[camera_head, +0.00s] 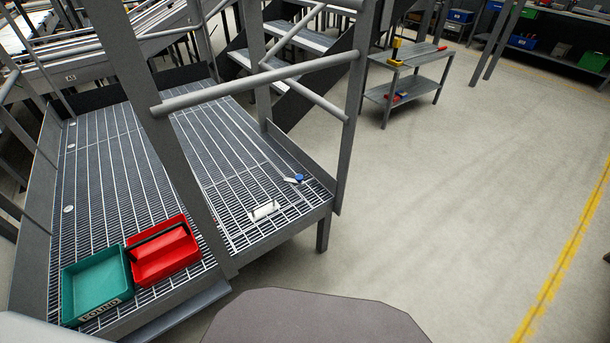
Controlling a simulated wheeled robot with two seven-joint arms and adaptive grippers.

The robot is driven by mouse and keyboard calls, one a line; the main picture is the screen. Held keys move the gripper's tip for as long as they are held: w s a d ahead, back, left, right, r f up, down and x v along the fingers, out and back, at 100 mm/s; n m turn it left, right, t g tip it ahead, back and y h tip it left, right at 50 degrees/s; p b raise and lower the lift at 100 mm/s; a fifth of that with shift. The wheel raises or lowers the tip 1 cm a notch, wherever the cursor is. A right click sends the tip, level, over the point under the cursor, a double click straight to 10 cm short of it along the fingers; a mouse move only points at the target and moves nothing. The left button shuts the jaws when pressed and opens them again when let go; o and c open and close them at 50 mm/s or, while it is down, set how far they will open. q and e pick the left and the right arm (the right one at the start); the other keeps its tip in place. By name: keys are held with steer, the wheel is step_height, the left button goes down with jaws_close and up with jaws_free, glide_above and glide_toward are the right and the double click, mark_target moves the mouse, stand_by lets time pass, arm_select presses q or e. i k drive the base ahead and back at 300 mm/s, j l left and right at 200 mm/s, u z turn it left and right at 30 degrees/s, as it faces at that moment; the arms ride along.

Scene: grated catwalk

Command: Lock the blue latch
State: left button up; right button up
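A small blue piece (299,177), which looks like the blue latch, sits on the grated catwalk (120,165) near its right edge. A short pale bar touches it on the left. It is too small to tell whether the latch is open or locked. A white block-like fitting (264,210) lies on the grating a little nearer to me and to the left. Neither of my grippers shows in the head view.
A red bin (163,250) and a green bin (92,283) stand side by side at the catwalk's near left. Grey posts and a handrail (255,84) cross in front of the catwalk. A cart (408,75) stands behind. The floor on the right is clear.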

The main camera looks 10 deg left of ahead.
mark_target(299, 178)
steer(key=i+l+u, duration=0.1)
steer(key=l, duration=0.4)
steer(key=i+l+u, duration=0.1)
steer(key=l, duration=0.45)
steer(key=i+l+u, duration=0.1)
steer(key=l, duration=0.45)
steer(key=i+l+u, duration=0.1)
steer(key=l, duration=0.45)
